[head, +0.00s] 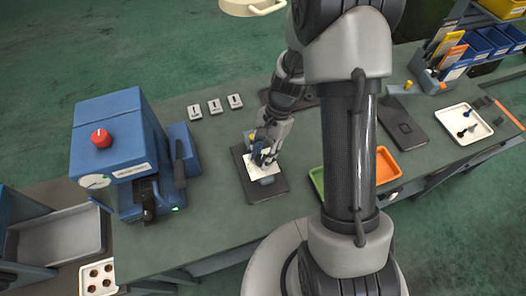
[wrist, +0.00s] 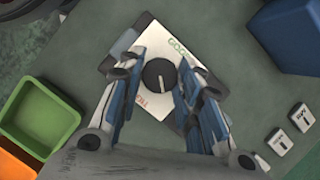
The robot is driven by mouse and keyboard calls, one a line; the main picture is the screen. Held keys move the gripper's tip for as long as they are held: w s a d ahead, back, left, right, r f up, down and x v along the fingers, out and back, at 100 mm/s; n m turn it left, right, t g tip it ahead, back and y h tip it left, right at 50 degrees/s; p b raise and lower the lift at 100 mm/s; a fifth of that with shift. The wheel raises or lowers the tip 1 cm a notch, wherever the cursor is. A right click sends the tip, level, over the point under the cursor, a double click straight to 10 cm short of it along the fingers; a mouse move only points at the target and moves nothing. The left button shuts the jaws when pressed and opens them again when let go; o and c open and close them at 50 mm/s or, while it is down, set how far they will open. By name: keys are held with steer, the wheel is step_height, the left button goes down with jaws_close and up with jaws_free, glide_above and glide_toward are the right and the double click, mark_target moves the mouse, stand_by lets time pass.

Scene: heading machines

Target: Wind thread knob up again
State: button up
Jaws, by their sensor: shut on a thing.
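The thread knob (wrist: 159,75) is a round black knob with a pale pointer line, seen from above in the wrist view. It sits on a white plate (wrist: 152,40) with green "GO" lettering at one edge and red lettering at the opposite edge. My gripper (wrist: 160,80) has one finger on each side of the knob and is shut on it. In the head view my gripper (head: 262,156) points down at the white plate (head: 268,172) on a dark pad (head: 264,193). There the gripper hides the knob.
A blue machine (head: 115,120) with a red knob (head: 101,138) stands left of the pad. Several small white labelled tiles (head: 214,106) lie behind. Green (wrist: 38,115) and orange (head: 386,165) bins are to the right in the head view. A white tray (head: 478,135) lies far right.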

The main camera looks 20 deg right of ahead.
steer(key=n+g+p, duration=0.1)
steer(key=n, duration=0.2)
steer(key=shift+w+a+n+h, duration=0.1)
steer(key=shift+n+h, duration=0.3)
steer(key=shift+a+n+g+h, duration=0.1)
steer(key=shift+n+g+h, duration=0.45)
steer(key=shift+n, duration=1.35)
steer(key=o, duration=1)
steer(key=v, duration=1.2)
steer(key=shift+a, duration=0.1)
